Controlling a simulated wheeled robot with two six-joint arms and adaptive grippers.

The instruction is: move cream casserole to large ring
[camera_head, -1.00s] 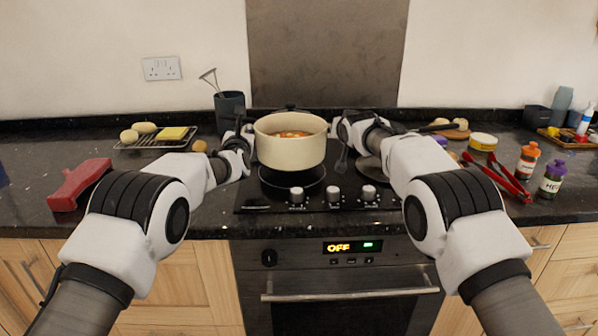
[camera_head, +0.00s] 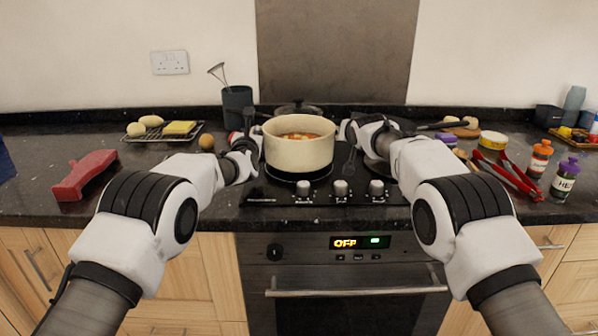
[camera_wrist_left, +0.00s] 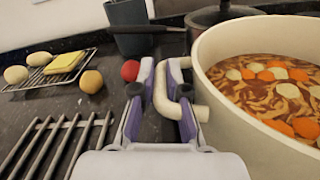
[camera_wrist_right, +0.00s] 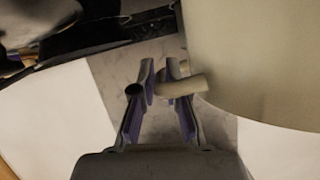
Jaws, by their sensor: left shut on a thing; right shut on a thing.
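The cream casserole (camera_head: 299,152), full of soup with orange and pale pieces, is upright over the front left ring (camera_head: 297,174) of the black hob. The ring's dark edge shows below its base; I cannot tell whether they touch. My left gripper (camera_head: 252,142) is shut on its left handle; the left wrist view shows this handle (camera_wrist_left: 187,100) between the fingers. My right gripper (camera_head: 346,130) is shut on the opposite handle (camera_wrist_right: 182,86), seen in the right wrist view. Which ring is the large one is unclear, as the casserole and right arm hide parts of the hob.
A dark pan with a glass lid (camera_head: 297,108) stands close behind the casserole. A utensil pot (camera_head: 237,106) and a rack with food (camera_head: 172,132) are at the left.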

